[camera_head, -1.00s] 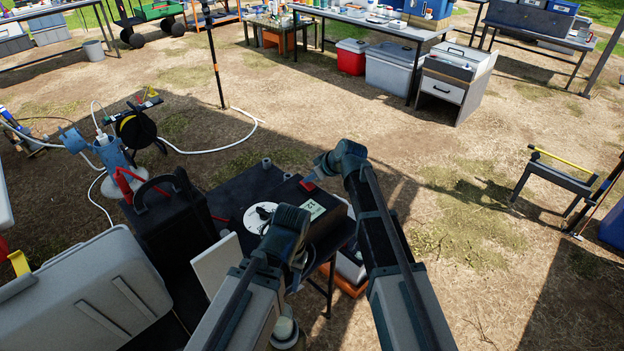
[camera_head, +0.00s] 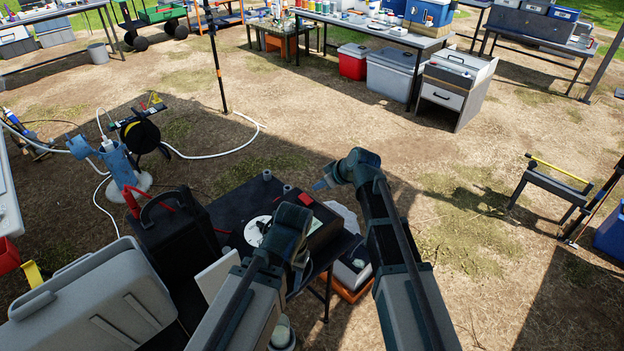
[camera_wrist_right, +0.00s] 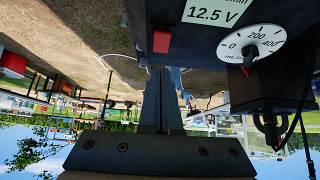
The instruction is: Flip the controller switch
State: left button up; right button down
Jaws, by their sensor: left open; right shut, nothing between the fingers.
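The controller is a dark box (camera_head: 325,228) on the black table, partly hidden behind my left wrist. Its red switch (camera_head: 305,198) shows at its far edge. In the right wrist view, the red switch (camera_wrist_right: 161,42) sits on the dark face beside a "12.5 V" display (camera_wrist_right: 217,11) and a round white dial (camera_wrist_right: 265,42). My right gripper (camera_head: 322,184) is to the right of the switch; in its wrist view the shut fingers (camera_wrist_right: 160,80) point toward the switch's side, with a visible gap and nothing held. My left gripper (camera_head: 299,262) is open low beside the controller, largely hidden by its wrist.
A black case (camera_head: 170,230) and a grey lidded case (camera_head: 95,305) stand at the left. A white disc (camera_head: 256,231) lies on the black table (camera_head: 235,205). A hose reel (camera_head: 140,135) and white hose (camera_head: 215,153) are behind.

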pick_arm(q)
notch_tip(320, 180, up, 3)
jog(key=shift+f+p, duration=0.15)
jog(key=shift+p, duration=0.7)
pick_arm(e)
jog(key=s+d+r, duration=0.2)
jog(key=s+d, duration=0.1)
jog(key=shift+r, duration=0.35)
jog(key=shift+w, duration=0.1)
jog(key=s+f+m+g+h, duration=0.2)
jog(key=s+g+h, duration=0.1)
jog(key=s, duration=1)
jog(key=s+f+m+g+h, duration=0.3)
jog(key=s+h, duration=0.1)
jog(key=s, duration=0.8)
jog(key=shift+s+d, duration=0.3)
jog(key=shift+s, duration=0.1)
